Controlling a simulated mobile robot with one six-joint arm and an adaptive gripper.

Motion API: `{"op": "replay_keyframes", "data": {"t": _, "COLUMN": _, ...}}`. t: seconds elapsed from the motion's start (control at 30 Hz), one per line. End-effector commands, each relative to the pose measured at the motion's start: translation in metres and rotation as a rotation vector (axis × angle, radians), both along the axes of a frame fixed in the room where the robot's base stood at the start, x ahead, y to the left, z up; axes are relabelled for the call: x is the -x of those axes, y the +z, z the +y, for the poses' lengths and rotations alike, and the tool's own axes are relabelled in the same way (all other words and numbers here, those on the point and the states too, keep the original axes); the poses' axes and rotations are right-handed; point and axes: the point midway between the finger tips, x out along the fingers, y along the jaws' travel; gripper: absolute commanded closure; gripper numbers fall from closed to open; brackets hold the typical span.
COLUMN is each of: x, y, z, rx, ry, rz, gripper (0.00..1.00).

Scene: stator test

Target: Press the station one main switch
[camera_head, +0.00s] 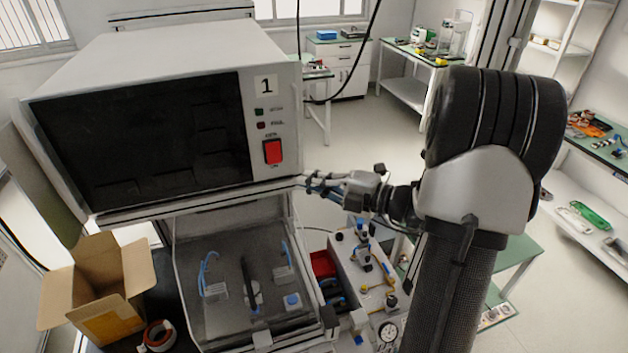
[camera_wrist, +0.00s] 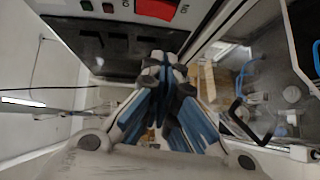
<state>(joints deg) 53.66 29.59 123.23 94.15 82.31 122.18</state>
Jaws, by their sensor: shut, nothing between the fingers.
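The station one tester (camera_head: 150,110) is a white box with a dark screen and a label "1" at its upper right. Its main switch (camera_head: 273,151) is a red rocker on the right side of the front panel, below two small indicators. In the wrist view the red switch (camera_wrist: 156,8) shows at the top edge, partly cut off. My gripper (camera_head: 308,182) is near the panel's lower right corner, below and right of the switch in the head view. In the wrist view my gripper (camera_wrist: 160,62) has its fingertips together, empty, and apart from the switch.
Below the tester is a clear-covered fixture (camera_head: 250,285) with blue clips. An open cardboard box (camera_head: 100,290) and an orange-brown ring (camera_head: 158,335) are at lower left. A pneumatic panel (camera_head: 365,270) with a gauge stands under my arm. Benches line the back and right.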

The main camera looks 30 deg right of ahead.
Motion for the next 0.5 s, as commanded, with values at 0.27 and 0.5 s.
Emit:
{"op": "replay_keyframes", "data": {"t": 0.27, "x": -0.054, "y": -0.006, "z": 0.032, "rx": -0.001, "ry": 0.006, "rz": 0.0, "gripper": 1.0}}
{"op": "replay_keyframes", "data": {"t": 0.5, "x": -0.086, "y": -0.01, "z": 0.024, "rx": 0.0, "ry": 0.002, "rz": -0.001, "gripper": 1.0}}
